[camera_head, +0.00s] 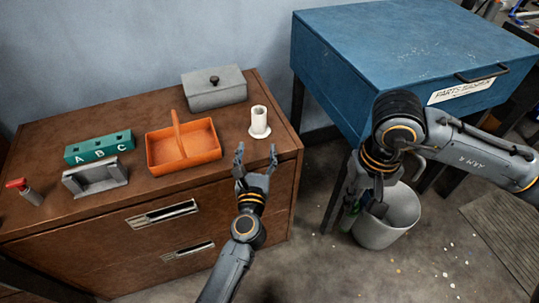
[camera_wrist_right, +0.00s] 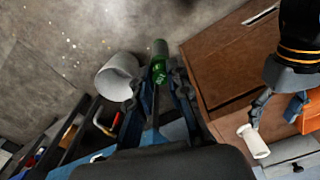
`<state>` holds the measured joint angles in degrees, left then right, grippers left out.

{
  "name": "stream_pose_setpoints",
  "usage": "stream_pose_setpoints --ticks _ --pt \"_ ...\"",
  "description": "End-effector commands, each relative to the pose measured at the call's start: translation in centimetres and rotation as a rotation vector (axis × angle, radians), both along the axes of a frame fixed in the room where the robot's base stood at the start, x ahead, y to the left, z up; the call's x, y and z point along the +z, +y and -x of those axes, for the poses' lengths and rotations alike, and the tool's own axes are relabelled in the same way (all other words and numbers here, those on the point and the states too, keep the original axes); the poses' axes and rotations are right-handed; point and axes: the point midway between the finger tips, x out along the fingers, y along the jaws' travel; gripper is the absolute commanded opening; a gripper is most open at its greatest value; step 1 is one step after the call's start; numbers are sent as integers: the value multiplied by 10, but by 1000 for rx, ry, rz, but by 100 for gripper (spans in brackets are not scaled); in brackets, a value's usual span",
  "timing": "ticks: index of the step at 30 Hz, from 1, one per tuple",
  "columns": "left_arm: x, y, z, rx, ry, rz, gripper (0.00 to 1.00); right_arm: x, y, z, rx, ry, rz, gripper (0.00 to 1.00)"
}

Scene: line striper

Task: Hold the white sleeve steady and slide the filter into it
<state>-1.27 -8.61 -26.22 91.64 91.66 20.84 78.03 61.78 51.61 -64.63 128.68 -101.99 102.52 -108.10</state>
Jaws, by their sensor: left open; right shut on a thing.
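The white sleeve (camera_head: 259,119) stands upright on its round flange near the right end of the brown cabinet top. My left gripper (camera_head: 256,156) is open just in front of the sleeve, its fingers pointing towards it and apart from it. The sleeve also shows at the lower right of the right wrist view (camera_wrist_right: 253,140), near my left gripper's fingers. My right gripper (camera_wrist_right: 168,85) is shut on a green cylinder with pale markings, which looks like the filter (camera_wrist_right: 158,62). In the head view my right gripper (camera_head: 358,208) hangs over the floor, right of the cabinet, partly hiding the filter.
An orange basket (camera_head: 183,151), a grey lidded box (camera_head: 215,92), a green A B C block (camera_head: 99,147), a grey bracket (camera_head: 95,178) and a red-topped bottle (camera_head: 28,193) stand on the cabinet. A blue chest (camera_head: 410,55) and a whitish bin (camera_head: 388,228) are to the right.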

Motion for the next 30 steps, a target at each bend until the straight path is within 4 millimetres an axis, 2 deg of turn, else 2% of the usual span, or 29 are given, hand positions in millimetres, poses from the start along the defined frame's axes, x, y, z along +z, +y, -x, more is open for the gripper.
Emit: stream_pose_setpoints --ticks 6,10,14,17,24,30 --pt "-2 1 -1 13 12 24 66 1 1 -2 -7 1 0 0" --pt "-2 1 -1 13 11 22 66 6 5 -20 -65 8 -2 0" --pt "-2 1 -1 12 11 21 66 19 15 -58 -202 28 -6 0" --pt "-2 1 -1 12 11 20 66 35 24 -93 -342 48 -12 0" --pt "-2 1 -1 12 10 20 66 77 45 -169 -683 99 -39 0" --pt "-2 1 -1 12 10 19 66 115 62 -221 -966 137 -74 0"
